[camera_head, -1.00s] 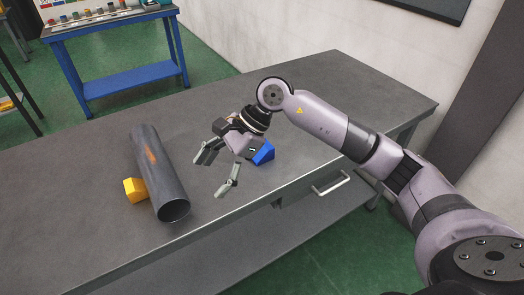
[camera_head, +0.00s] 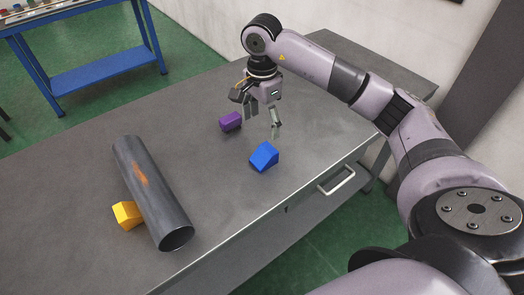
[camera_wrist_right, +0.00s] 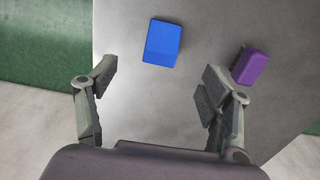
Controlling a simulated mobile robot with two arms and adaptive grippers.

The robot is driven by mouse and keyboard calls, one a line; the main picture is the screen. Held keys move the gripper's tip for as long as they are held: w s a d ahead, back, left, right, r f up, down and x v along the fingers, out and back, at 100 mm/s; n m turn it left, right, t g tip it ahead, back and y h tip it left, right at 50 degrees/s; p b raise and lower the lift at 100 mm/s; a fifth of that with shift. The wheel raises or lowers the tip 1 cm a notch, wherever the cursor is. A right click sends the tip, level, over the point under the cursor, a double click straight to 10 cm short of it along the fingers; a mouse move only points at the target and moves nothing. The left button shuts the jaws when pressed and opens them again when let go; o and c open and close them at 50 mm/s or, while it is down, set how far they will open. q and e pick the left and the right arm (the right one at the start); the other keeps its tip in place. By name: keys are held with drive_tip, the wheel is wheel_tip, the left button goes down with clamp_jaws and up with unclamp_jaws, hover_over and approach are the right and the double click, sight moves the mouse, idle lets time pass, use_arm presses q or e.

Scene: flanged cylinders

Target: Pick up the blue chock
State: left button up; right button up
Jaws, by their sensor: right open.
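The blue chock (camera_head: 264,156) is a wedge-shaped block on the grey table, near its front edge. My right gripper (camera_head: 262,122) is above the table behind the chock, open and empty, with its fingers pointing down. In the right wrist view the blue chock (camera_wrist_right: 163,42) lies beyond the fingertips, between their lines and apart from both fingers (camera_wrist_right: 155,85). My left gripper is not in view.
A purple block (camera_head: 231,121) lies just left of my right gripper. A dark grey pipe (camera_head: 151,192) lies on the table (camera_head: 75,175) at the left, with a yellow chock (camera_head: 128,214) beside it. A blue workbench (camera_head: 105,75) stands behind.

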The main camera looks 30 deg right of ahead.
drive_tip(key=p, duration=0.2)
hover_over(264, 153)
drive_tip(key=s+a, duration=0.1)
wheel_tip(264, 153, down, 6)
drive_tip(key=shift+r, duration=0.2)
wheel_tip(264, 153, down, 3)
drive_tip(key=shift+w+r, duration=0.1)
drive_tip(key=shift+r, duration=0.1)
drive_tip(key=shift+d+f+p, duration=0.1)
drive_tip(key=shift+f+p, duration=0.35)
drive_tip(key=shift+f, duration=0.35)
drive_tip(key=f, duration=0.1)
drive_tip(key=f+p, duration=0.1)
drive_tip(key=f, duration=0.1)
drive_tip(key=w+f, duration=0.1)
drive_tip(key=shift+d+f+p, duration=0.15)
drive_tip(key=shift+d+p, duration=0.2)
drive_tip(key=shift+p, duration=0.05)
drive_tip(key=shift+f, duration=0.15)
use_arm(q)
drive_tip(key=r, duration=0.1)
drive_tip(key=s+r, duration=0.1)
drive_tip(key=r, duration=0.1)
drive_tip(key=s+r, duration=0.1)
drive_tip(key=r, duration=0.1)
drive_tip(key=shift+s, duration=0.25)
use_arm(e)
drive_tip(key=shift+c, duration=0.5)
